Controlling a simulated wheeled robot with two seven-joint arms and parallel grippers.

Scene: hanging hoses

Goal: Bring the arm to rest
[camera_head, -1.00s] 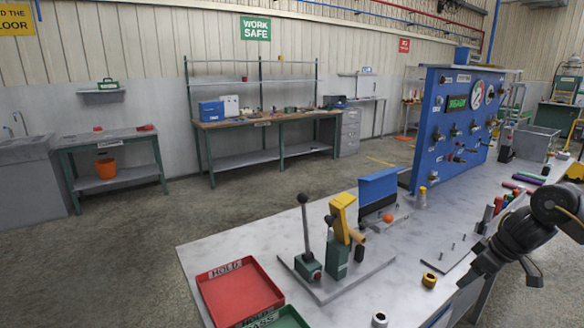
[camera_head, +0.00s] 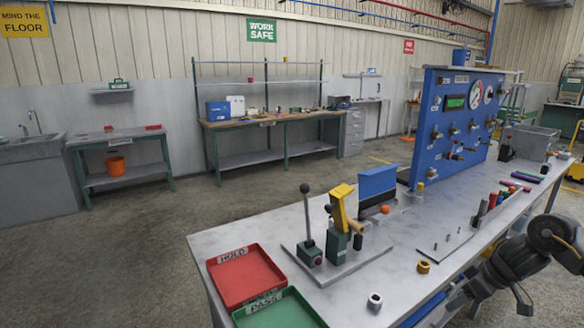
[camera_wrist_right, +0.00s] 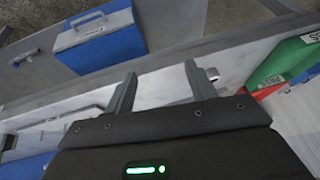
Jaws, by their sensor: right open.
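My right arm comes in from the lower right in the head view. Its dark gripper (camera_head: 444,308) is low at the table's front edge, and its fingertips are hard to make out there. In the right wrist view the two fingers (camera_wrist_right: 161,84) are apart with nothing between them. The workbench (camera_head: 225,240) has a pale top, which lies beyond the fingers in the wrist view. My left gripper is not in view.
A red tray (camera_head: 262,281) and a green tray (camera_head: 262,311) sit at the near left end of the bench. A lever fixture (camera_head: 338,240), a brass ring (camera_head: 423,267) and a steel nut (camera_head: 374,302) stand nearby. A blue panel (camera_head: 425,155) rises behind. A blue case (camera_wrist_right: 100,42) shows in the wrist view.

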